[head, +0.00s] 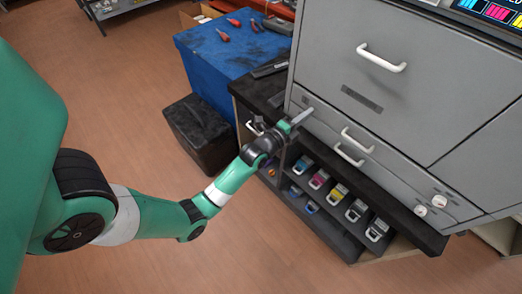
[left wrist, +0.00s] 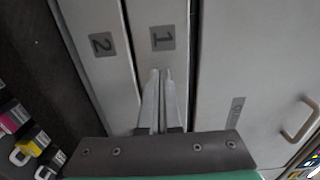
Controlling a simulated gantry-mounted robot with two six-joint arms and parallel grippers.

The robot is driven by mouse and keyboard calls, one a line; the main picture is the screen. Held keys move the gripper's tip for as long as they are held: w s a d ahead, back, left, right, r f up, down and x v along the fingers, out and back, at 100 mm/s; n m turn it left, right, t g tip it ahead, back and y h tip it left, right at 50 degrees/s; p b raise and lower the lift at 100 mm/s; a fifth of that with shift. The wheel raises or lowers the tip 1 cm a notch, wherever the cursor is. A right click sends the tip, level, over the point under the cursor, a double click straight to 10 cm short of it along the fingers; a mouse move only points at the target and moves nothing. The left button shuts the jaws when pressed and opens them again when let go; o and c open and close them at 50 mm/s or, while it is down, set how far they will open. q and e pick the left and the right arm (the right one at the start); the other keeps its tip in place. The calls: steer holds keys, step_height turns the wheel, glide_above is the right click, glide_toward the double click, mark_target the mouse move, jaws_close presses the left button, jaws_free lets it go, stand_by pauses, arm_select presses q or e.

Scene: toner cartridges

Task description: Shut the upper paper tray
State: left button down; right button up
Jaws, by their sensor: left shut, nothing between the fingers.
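The upper paper tray (head: 328,117) is a grey front panel with a white handle (head: 358,140), under the large door of the grey printer. In the left wrist view the panel marked 1 (left wrist: 158,22) is the upper tray, and the panel marked 2 (left wrist: 98,25) beside it is the lower tray. The two panels look close to level; I cannot tell whether the upper one is fully in. My left gripper (head: 303,117) is shut and empty, its tips at the left end of the tray fronts. In the left wrist view its fingertips (left wrist: 162,72) lie over the panel marked 1; contact is unclear.
A dark shelf below holds several toner cartridges (head: 338,192). White knobs (head: 421,210) stand out at the right of the trays. A blue-covered table (head: 220,60) with red-handled tools and a black box (head: 200,135) stand at the left. The floor in front is clear.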

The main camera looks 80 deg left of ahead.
arm_select(q)
steer(key=p+v, duration=0.2)
steer(key=v, duration=1.1)
steer(key=shift+p, duration=0.35)
steer(key=shift+w+r, duration=0.1)
